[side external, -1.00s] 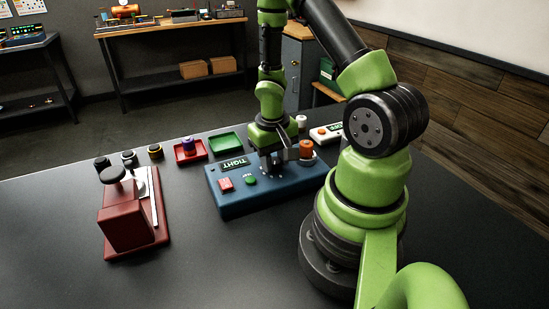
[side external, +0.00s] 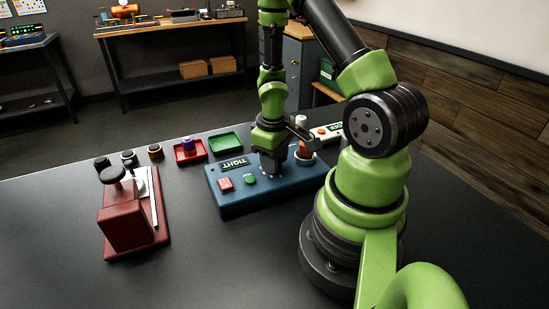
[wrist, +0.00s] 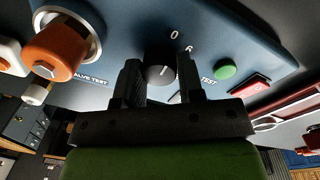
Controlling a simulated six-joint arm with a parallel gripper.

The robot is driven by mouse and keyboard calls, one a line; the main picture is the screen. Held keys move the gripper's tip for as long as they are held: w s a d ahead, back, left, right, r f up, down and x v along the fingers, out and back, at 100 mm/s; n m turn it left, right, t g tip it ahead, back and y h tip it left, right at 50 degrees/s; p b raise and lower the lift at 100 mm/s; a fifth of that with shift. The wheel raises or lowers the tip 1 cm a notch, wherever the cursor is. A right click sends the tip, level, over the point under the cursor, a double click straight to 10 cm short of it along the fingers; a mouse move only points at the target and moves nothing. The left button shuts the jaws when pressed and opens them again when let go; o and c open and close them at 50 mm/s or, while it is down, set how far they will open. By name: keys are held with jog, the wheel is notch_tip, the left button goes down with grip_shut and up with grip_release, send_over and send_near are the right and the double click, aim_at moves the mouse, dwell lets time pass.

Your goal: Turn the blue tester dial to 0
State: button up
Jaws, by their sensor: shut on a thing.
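The pointer's exact reading is hard to tell. My gripper (wrist: 158,67) points down over the tester with one finger on each side of the dial, shut on it. In the side view my gripper (side external: 272,170) hides the dial.
On the tester are an orange cylinder in a metal ring (wrist: 55,50), a green button (wrist: 225,71) and a red switch (side external: 225,184). A red press-like device (side external: 130,225) stands left. Red (side external: 179,157) and green (side external: 214,142) trays lie behind. The front table is clear.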

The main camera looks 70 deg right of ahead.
jog(key=o, duration=0.9)
